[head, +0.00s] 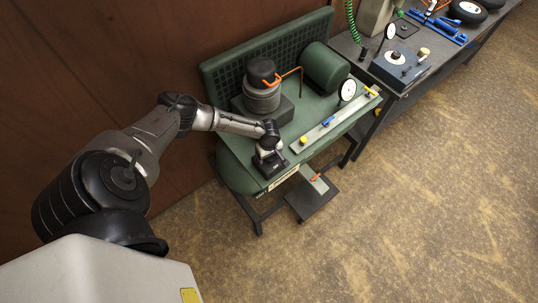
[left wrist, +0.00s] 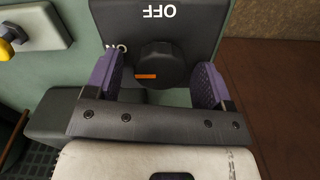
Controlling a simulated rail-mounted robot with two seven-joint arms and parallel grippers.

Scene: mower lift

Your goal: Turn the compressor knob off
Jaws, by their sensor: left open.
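The black compressor knob (left wrist: 160,62) shows in the left wrist view on a dark switch plate (left wrist: 190,12). Its orange mark points left, toward the partly hidden ON label; the OFF label is at the top, upside down. The open purple fingers of my left gripper (left wrist: 158,78) stand either side of the knob, with small gaps visible. In the head view my left gripper (head: 270,148) is over the dark box at the near end of the green compressor (head: 324,66); the knob is hidden there. My right gripper is not in view.
A rail with yellow and blue valves (head: 334,122) and a round white gauge (head: 347,89) lie to the right of the gripper. A black pump with an orange pipe (head: 262,92) stands behind. A workbench (head: 405,75) is further right. The floor in front is mostly clear.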

